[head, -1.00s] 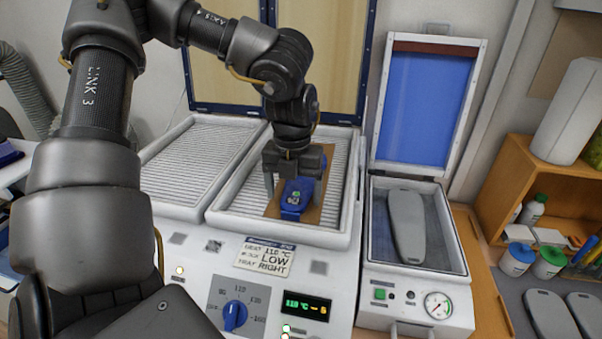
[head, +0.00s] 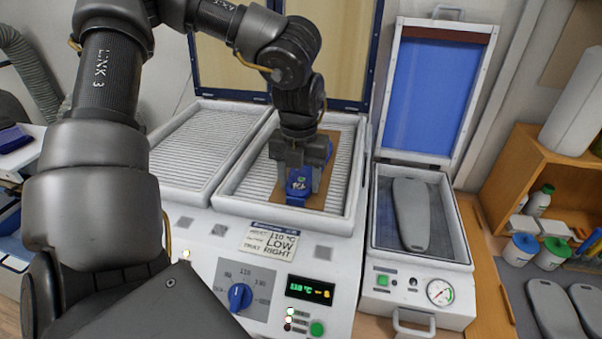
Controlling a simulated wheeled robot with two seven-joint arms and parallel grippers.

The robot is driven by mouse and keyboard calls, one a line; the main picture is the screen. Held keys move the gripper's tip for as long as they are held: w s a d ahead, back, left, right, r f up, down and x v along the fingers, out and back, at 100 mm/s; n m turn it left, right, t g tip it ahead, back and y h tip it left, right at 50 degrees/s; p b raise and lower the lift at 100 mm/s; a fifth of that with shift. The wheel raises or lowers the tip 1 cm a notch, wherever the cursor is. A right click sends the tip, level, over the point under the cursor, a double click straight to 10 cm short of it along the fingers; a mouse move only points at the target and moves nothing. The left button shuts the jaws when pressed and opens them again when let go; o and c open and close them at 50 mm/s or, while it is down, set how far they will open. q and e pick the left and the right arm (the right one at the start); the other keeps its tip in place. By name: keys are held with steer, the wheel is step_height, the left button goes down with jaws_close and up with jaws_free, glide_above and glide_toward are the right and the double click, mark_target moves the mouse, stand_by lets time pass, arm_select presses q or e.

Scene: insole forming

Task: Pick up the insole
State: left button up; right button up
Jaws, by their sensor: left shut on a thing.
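A blue insole (head: 296,198), mostly hidden by my gripper, is on a brown sheet (head: 340,155) in the right-hand ribbed heating tray (head: 228,190) of the white machine. Its near end shows a pale and green marking. My left gripper (head: 300,182) points down over the tray, with its fingers shut on the blue insole's sides. I cannot tell whether the insole is clear of the sheet. My right gripper is not in view.
The left heating tray (head: 190,150) is empty. A press (head: 380,235) with its blue-lined lid up holds a grey form (head: 411,213). More grey forms (head: 552,308) lie at lower right. An orange shelf (head: 503,165) with bottles stands at right.

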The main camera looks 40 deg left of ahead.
arm_select(q)
steer(key=shift+w+r, duration=0.1)
steer(key=shift+r, duration=0.5)
steer(key=s+d+r+b, duration=0.2)
steer(key=s+d+r, duration=0.1)
steer(key=d+r, duration=0.3)
steer(key=s+d+r+b, duration=0.2)
steer(key=d+r+b, duration=0.1)
steer(key=d+r, duration=0.2)
steer(key=shift+s+d+r, duration=0.35)
steer(key=shift+s+d, duration=0.05)
steer(key=shift+d, duration=0.55)
steer(key=shift+a, duration=0.1)
